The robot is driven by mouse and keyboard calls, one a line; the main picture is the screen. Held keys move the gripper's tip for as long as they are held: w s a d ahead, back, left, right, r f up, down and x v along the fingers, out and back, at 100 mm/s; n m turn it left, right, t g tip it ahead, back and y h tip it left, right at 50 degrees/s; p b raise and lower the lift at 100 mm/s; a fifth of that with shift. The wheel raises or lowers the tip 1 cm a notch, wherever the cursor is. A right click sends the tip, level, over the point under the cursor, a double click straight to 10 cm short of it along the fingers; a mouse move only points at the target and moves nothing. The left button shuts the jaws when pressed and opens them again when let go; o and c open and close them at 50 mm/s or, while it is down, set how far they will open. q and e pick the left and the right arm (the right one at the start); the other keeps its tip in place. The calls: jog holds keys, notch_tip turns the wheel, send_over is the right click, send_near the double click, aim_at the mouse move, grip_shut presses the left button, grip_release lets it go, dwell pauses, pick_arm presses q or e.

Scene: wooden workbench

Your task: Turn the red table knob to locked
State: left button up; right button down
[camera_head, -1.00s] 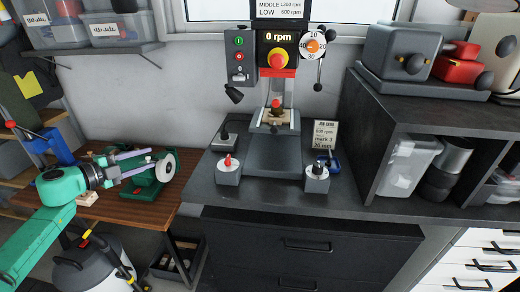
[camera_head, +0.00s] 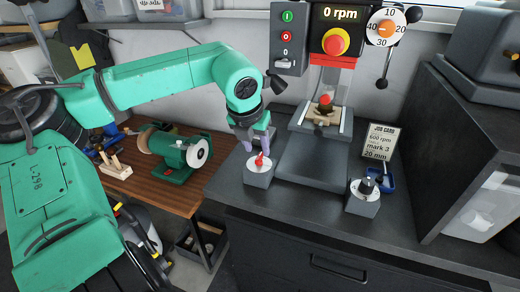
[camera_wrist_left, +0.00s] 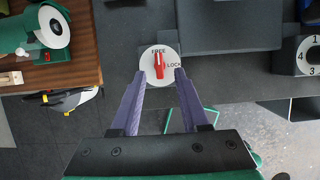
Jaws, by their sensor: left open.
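The red table knob (camera_head: 260,161) sits on a white dial on top of a grey box at the bench's left front. In the left wrist view the red knob (camera_wrist_left: 159,65) stands upright in the picture, its upper end toward the word FREE, with LOCK to its right. My left gripper (camera_head: 258,146) is open just above the knob, pointing down. In the left wrist view its purple fingertips (camera_wrist_left: 160,74) lie on either side of the knob's lower end, with gaps visible. Whether they reach down to its height I cannot tell. My right gripper is out of view.
A second grey box with a black knob (camera_head: 365,187) stands to the right. The drill press base (camera_head: 312,172) lies between them. A job card (camera_head: 380,140) stands behind the black knob. A green bench grinder (camera_head: 178,152) is on the wooden table at left.

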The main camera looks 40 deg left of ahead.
aim_at(259, 157)
pick_arm(q)
jog(key=shift+x, duration=1.65)
grip_shut()
